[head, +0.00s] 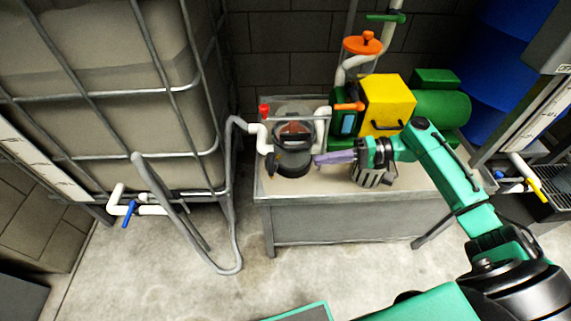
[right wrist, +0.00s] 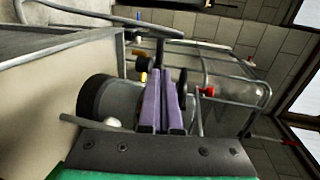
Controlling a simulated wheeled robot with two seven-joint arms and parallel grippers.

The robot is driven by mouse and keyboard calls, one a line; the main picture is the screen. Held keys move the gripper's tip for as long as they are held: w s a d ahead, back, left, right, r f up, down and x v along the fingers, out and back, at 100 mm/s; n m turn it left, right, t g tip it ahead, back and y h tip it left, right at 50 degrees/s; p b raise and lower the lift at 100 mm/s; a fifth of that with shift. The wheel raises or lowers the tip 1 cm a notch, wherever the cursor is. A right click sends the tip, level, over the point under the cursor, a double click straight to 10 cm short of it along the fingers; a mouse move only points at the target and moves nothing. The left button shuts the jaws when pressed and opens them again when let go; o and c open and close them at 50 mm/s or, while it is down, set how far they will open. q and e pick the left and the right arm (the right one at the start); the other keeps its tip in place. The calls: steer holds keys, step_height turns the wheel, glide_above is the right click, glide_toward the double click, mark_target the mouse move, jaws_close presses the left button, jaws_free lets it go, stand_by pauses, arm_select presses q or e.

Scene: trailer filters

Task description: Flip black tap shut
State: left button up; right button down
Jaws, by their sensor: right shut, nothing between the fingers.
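The black tap (head: 271,165) sits low at the left side of the filter canister (head: 294,168), which has a dark base and a black handle. In the head view the tap is small and dark, so its lever position is unclear. My right gripper (head: 319,160) has purple fingers, shut and empty, pointing left at the canister's right side; contact cannot be told. In the right wrist view the closed fingers (right wrist: 164,100) stand in front of the canister (right wrist: 118,98) and hide part of it. A dark knob-like part (right wrist: 141,64) shows beyond them. My left gripper is out of view.
A red valve (head: 264,111) and white pipes are above the tap. A yellow and green pump (head: 387,104) stands behind my right arm. The floor in front is clear.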

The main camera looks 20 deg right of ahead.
mark_target(271, 164)
steer(key=x, duration=1)
steer(key=shift+a, duration=0.15)
